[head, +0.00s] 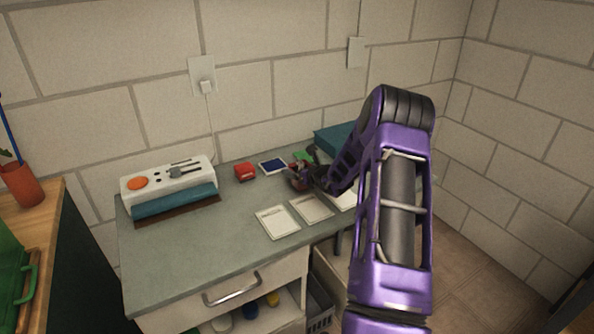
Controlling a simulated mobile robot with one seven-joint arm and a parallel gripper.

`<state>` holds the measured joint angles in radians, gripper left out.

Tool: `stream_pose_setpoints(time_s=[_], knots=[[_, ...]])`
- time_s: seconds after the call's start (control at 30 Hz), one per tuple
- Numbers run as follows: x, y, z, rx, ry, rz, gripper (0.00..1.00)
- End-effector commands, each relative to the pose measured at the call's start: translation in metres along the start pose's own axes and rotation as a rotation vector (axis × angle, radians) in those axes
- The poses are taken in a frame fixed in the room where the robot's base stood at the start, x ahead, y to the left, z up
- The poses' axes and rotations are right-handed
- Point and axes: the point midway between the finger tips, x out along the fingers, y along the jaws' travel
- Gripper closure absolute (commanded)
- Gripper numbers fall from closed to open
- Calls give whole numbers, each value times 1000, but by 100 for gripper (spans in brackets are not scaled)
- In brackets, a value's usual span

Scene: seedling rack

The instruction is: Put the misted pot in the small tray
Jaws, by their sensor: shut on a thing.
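My gripper (301,180) is over the back right part of the grey-green worktop, at the end of my purple arm. It is shut on a small reddish-brown pot (297,176) with green leaves (303,156) showing above. The fingers hide much of the pot, and I cannot tell whether its base touches the worktop. Mist on it is too small to see. Three shallow white trays lie in a row in front: a left one (277,222), a middle one (311,209) and a right one (341,200), partly hidden by my arm. I cannot tell which is the small tray.
A white machine (168,180) with an orange knob stands at the left of the worktop (205,245). A red box (245,172) and a dark blue panel with a pale frame (272,165) lie behind. A teal box (337,139) stands at back right. The front left worktop is clear.

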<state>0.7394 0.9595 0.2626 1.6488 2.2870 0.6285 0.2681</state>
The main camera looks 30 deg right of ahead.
Motion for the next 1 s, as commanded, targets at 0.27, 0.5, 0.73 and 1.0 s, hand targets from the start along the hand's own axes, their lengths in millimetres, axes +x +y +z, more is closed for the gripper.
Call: stream_pose_setpoints(time_s=[0.27, 0.5, 0.73, 1.0], knots=[[1, 0, -2, 0, 0, 0, 11], [1, 0, -2, 1, 1, 0, 0], [-8, 0, 1, 0, 1, 0, 0], [-66, -1, 1, 2, 2, -3, 0]])
